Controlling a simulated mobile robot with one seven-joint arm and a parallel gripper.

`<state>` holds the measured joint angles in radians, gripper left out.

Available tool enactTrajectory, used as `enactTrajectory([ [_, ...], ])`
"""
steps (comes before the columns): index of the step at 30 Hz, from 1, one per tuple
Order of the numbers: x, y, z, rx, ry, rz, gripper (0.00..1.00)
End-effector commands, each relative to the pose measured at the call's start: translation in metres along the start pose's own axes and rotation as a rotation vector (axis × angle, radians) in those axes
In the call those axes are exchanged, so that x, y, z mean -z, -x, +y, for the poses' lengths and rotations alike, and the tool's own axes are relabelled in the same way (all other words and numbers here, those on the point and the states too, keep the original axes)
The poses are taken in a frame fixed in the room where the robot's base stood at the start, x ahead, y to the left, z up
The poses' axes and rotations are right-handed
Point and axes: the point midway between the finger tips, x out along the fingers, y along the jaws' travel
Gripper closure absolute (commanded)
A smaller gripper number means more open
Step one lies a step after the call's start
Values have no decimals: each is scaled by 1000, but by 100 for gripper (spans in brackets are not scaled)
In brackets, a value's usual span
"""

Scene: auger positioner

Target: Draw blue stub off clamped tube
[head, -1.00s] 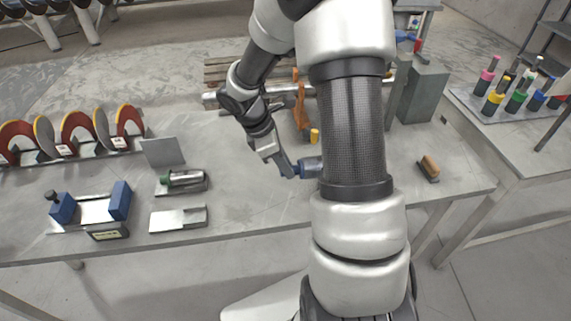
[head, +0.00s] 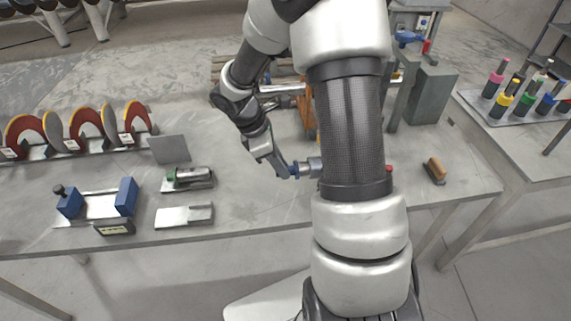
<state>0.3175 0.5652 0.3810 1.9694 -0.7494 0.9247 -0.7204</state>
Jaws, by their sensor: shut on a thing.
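My gripper (head: 285,170) is shut on the blue stub (head: 295,171), over the middle of the bench. Only a small part of the blue stub shows at the fingertips. To its right is a grey cylindrical piece (head: 312,167), in line with the stub. I cannot tell whether this grey piece is the clamped tube or a part of the stub. My forearm hides what lies farther right, including the clamp. A small red spot (head: 389,168) shows just right of my forearm.
Slotted racks with red and yellow discs (head: 85,128) stand at left. A blue-jawed fixture (head: 98,205), a green-tipped cylinder on a holder (head: 189,177) and a metal plate (head: 184,216) lie left of my gripper. A brush (head: 435,170) lies at right. The bench front is clear.

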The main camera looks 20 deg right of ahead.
Motion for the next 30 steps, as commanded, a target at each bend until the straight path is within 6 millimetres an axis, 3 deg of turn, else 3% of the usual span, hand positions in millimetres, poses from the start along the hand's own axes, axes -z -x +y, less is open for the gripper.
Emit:
enactTrajectory([
  [30, 40, 18, 1, -3, 1, -1, 100],
])
